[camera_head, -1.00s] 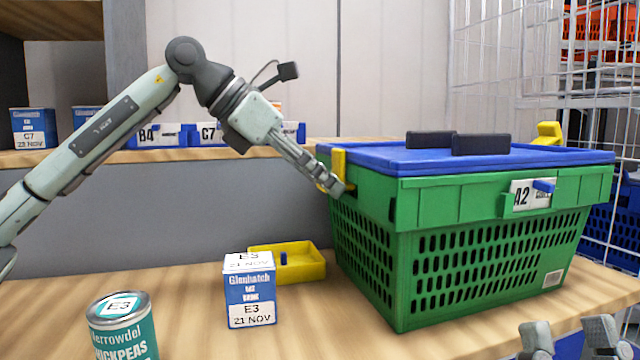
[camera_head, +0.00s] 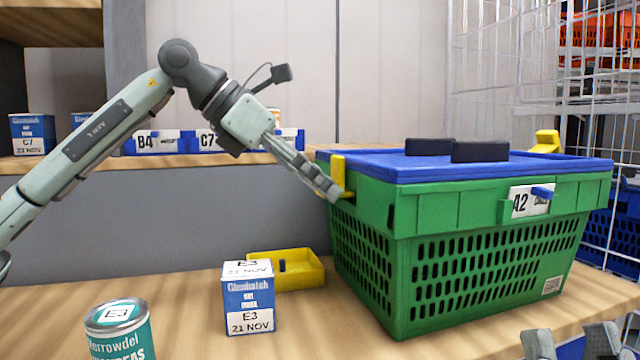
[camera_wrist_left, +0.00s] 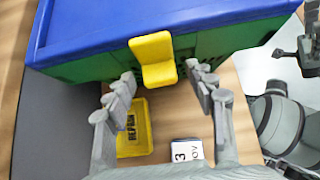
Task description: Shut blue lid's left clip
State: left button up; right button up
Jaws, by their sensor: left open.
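The green crate (camera_head: 470,205) stands on the wooden table with the blue lid (camera_head: 385,165) on top. The lid's left clip (camera_head: 338,172) is yellow and stands upright at the left rim. In the left wrist view the clip (camera_wrist_left: 153,60) lies between the fingertips, its upper part over the lid's edge and its lower part bent outward. My right gripper (camera_head: 570,341) is low at the right, fingers apart and empty.
The yellow right clip (camera_head: 547,142) sticks up above the lid. Two dark blocks (camera_head: 480,151) form the lid's handles. A yellow bin (camera_head: 290,270), a blue box (camera_head: 248,298) and a chickpeas can (camera_head: 119,330) stand left of the crate. A wire cage (camera_head: 500,70) rises behind.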

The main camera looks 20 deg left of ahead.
pick_arm(q)
jog(key=v, duration=1.1)
jog(key=shift+r, duration=0.1)
